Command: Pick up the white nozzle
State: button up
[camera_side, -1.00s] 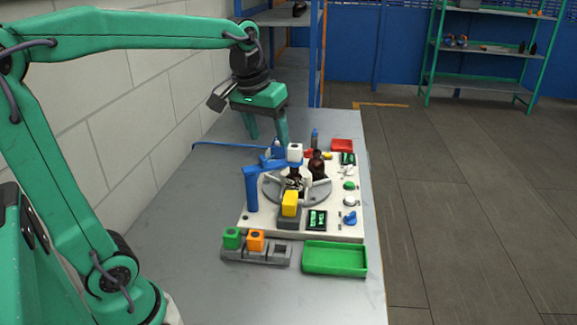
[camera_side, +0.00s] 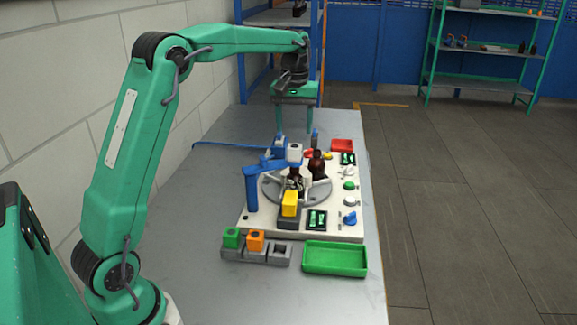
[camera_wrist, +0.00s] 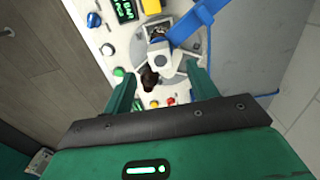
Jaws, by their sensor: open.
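In the wrist view a white block that looks like the nozzle (camera_wrist: 158,52) lies ahead of the fingers. My gripper (camera_side: 294,130) is open and empty, fingers pointing down, just above and behind the nozzle in the side view. Its fingers also show in the wrist view (camera_wrist: 162,80), either side of a dark bottle (camera_wrist: 149,78). I cannot tell the exact gap to the nozzle.
An amber bottle (camera_side: 317,165) stands close beside the nozzle. The blue arm (camera_side: 252,185) and a yellow block (camera_side: 290,203) are nearby. A grey holder (camera_side: 279,256) with green and orange blocks and an empty green tray (camera_side: 335,258) lie in front. A red tray (camera_side: 342,145) is behind.

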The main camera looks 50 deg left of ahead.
aim_at(295, 146)
jog(key=shift+w+a+f, duration=0.15)
jog(key=shift+w+a, duration=0.05)
jog(key=shift+w+f, duration=0.15)
jog(key=shift+f, duration=3.75)
jog(key=c, duration=1.1)
jog(key=shift+o, duration=0.2)
jog(key=shift+r, duration=0.15)
jog(key=shift+r, duration=0.55)
jog(key=r, duration=0.3)
jog(key=shift+d+r, duration=0.1)
jog(key=shift+d, duration=0.2)
jog(key=s+d+r, duration=0.3)
jog(key=d+r, duration=0.3)
jog(key=d, duration=0.4)
jog(key=shift+d+r, duration=0.2)
jog(key=shift+d, duration=0.1)
